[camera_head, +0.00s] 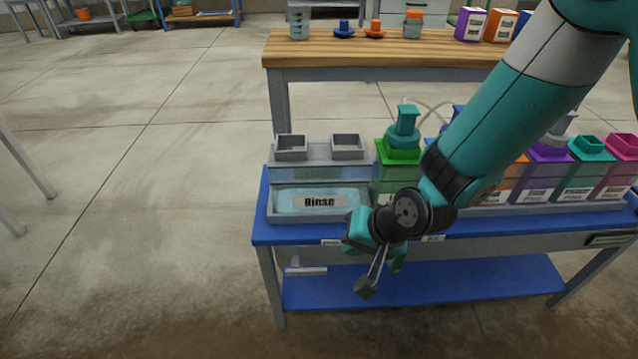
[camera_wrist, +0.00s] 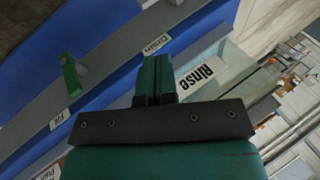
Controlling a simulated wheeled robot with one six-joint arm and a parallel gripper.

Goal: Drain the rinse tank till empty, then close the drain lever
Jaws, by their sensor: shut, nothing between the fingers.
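The rinse tank (camera_head: 283,203), with a "Rinse" label, stands at the left end of the blue bench. A pale blue area shows behind its label; I cannot tell the liquid level for sure. In the wrist view the tank's label (camera_wrist: 203,77) is right of my fingers. My gripper (camera_wrist: 154,64) is shut and empty, in front of the bench edge near the "Drain" label (camera_wrist: 157,44).
Several coloured containers (camera_head: 586,172) line the bench right of the tank, with a green one (camera_head: 386,180) beside it. A blue lower shelf (camera_head: 480,284) lies underneath. A wooden-topped table (camera_head: 320,48) stands behind.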

